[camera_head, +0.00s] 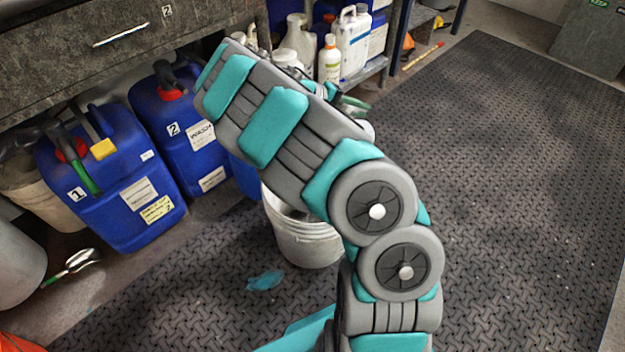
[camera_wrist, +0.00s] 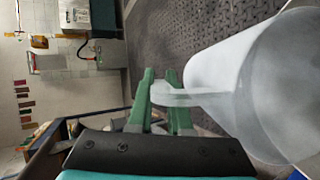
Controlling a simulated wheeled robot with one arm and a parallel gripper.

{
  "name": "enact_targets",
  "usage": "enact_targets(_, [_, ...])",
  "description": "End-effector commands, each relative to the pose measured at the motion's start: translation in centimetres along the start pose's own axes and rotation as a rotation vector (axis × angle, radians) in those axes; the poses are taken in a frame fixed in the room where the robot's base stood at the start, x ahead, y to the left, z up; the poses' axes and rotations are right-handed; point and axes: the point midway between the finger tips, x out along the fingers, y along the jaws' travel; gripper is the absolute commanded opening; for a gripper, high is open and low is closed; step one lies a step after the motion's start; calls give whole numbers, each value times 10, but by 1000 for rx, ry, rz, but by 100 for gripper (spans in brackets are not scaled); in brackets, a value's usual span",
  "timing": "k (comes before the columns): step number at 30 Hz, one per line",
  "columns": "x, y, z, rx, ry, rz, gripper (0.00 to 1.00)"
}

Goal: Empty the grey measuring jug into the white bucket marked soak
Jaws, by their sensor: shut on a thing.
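My gripper (camera_wrist: 166,100) has its two green fingers shut on the handle of the grey measuring jug (camera_wrist: 228,75), which fills the right of the wrist view as a pale translucent body. The wrist view is turned on its side, and I cannot tell how far the jug is tilted or what is in it. In the head view my arm hides most of the gripper and jug. A whitish bucket (camera_head: 307,246) stands on the floor mat beneath my arm, partly covered by it. No soak marking shows on its visible side.
White bottles (camera_head: 352,40) stand on a shelf behind. A blue patch (camera_head: 265,281) lies by the bucket. The mat (camera_head: 510,170) at right is clear.

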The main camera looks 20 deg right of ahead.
Motion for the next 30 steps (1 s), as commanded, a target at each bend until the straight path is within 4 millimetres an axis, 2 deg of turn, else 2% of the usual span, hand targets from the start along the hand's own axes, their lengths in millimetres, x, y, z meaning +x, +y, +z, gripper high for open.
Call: enact_targets(30, [-1, 1, -2, 16, 5, 37, 0])
